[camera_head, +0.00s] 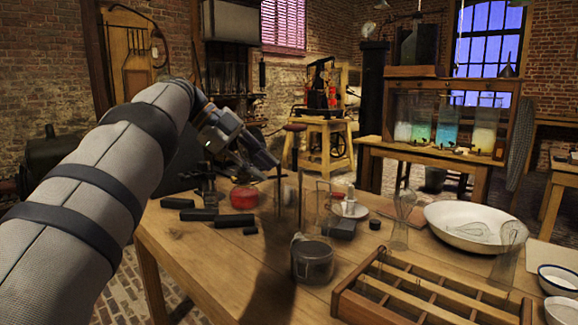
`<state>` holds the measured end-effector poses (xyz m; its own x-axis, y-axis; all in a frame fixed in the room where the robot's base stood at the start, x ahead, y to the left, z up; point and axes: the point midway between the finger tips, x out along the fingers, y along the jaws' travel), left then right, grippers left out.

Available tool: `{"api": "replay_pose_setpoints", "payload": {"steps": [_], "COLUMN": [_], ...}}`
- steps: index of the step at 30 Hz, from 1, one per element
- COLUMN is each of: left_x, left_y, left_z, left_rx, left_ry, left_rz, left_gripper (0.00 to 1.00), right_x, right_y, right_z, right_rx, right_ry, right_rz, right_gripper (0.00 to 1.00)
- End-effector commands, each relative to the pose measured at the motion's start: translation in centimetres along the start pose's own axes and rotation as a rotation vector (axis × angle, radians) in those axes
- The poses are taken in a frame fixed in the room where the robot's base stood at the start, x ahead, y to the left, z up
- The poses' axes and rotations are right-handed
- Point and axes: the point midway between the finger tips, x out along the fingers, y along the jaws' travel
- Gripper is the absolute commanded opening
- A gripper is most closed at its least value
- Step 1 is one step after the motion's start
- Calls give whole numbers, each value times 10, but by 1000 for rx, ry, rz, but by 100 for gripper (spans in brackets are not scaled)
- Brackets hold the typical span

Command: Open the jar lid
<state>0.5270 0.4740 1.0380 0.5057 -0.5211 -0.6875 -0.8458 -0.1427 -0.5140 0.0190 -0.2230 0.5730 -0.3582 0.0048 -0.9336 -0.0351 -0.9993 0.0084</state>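A short, dark, see-through jar (313,264) stands on the wooden table, near the front middle. Its top looks covered, with a small pale knob or tab at its upper left; I cannot tell how the lid sits. My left arm comes in from the left, and my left gripper (268,158) is above the table, up and to the left of the jar and apart from it. Its fingers are small and dark against thin dark upright rods (300,195), so I cannot tell whether they are open. My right gripper is not in view.
A compartmented wooden tray (362,307) lies right of the jar. A red round object (244,197) and dark blocks (201,214) lie at left. The table's (190,257) front left is clear.

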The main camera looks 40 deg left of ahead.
Motion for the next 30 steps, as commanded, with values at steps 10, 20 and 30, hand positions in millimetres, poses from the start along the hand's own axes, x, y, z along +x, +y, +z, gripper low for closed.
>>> {"api": "replay_pose_setpoints", "payload": {"steps": [10,20,30], "left_x": [-16,15,72], "left_y": [11,-8,50], "left_z": [11,-45,-83], "left_rx": [1,230,367], "left_ry": [0,380,-162], "left_rz": [1,-316,-1422], "left_gripper": [24,0,0], "right_x": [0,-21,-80], "right_y": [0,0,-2], "right_z": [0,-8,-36], "right_rx": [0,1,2], "right_ry": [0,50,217], "right_rz": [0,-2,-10], "right_gripper": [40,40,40]}}
